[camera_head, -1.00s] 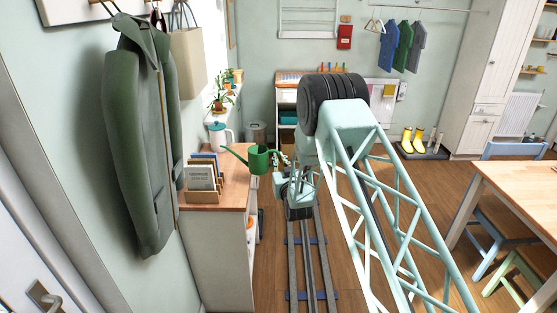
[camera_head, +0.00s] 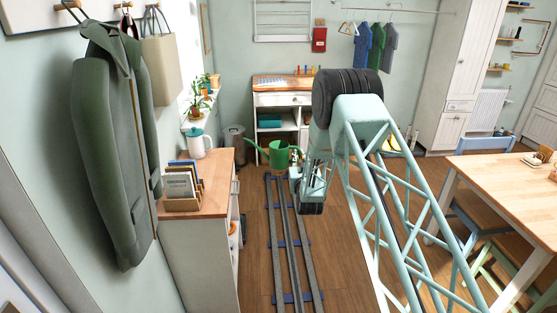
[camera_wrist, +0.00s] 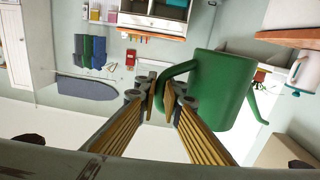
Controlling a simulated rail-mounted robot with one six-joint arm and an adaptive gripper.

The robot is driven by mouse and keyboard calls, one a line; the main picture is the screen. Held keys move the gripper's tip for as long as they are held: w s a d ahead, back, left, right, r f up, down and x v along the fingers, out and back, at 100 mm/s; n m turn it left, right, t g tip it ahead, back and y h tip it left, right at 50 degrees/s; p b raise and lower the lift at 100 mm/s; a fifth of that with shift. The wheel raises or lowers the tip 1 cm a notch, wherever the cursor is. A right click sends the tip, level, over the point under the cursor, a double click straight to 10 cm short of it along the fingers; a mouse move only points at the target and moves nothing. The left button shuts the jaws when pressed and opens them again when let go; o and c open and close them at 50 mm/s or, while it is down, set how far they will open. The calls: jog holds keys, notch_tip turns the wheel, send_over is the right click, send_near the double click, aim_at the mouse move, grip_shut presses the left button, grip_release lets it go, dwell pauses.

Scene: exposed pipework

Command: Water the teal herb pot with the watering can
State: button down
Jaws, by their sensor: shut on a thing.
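A green watering can (camera_head: 279,154) hangs in the air above the rails, right of the wooden counter, with its spout pointing left. My gripper (camera_head: 297,158) is at its right side. In the wrist view the can (camera_wrist: 222,92) fills the right middle, and my gripper (camera_wrist: 160,102) is shut on its curved handle. Small potted plants (camera_head: 197,106) stand on the window sill at the left, beyond the counter. Their pots are small, and I cannot make out a teal one.
The wooden counter (camera_head: 218,183) holds a book rack (camera_head: 184,200) and a white jug with a teal lid (camera_head: 197,144). A grey bin (camera_head: 234,140) stands behind it. A coat (camera_head: 115,145) hangs at the left. A table (camera_head: 500,190) stands at the right.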

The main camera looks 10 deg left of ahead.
jog(key=w+d+r+m+h, duration=0.25)
jog(key=d+h, duration=0.25)
jog(key=d, duration=1.4)
jog(key=w+d+r+m+h, duration=0.1)
jog(key=d+m+h, duration=0.25)
jog(key=d, duration=1.55)
jog(key=s+d+r+m+g+h, duration=0.1)
jog(key=s+d+m+g+h, duration=0.25)
jog(key=d, duration=1.45)
jog(key=s+d+r+m+g+h, duration=0.15)
jog(key=s+d+h, duration=0.45)
jog(key=d, duration=1.3)
jog(key=s+d+m+g+h, duration=0.2)
jog(key=s+d+m+g, duration=0.15)
jog(key=s+d, duration=0.9)
jog(key=s+d+m+g+h, duration=0.1)
jog(key=s+d+m+g, duration=0.25)
jog(key=s+d, duration=0.9)
jog(key=s+d+m+g, duration=0.2)
jog(key=s+d+g, duration=0.2)
jog(key=s+d, duration=0.6)
jog(key=s+d+r+m+g, duration=0.1)
jog(key=s+d+m+g, duration=0.2)
jog(key=s+d, duration=0.8)
jog(key=s+g+b, duration=0.1)
jog(key=s+g, duration=0.1)
jog(key=s, duration=0.6)
jog(key=shift+d+r+g, duration=0.15)
jog(key=shift+d+g, duration=0.15)
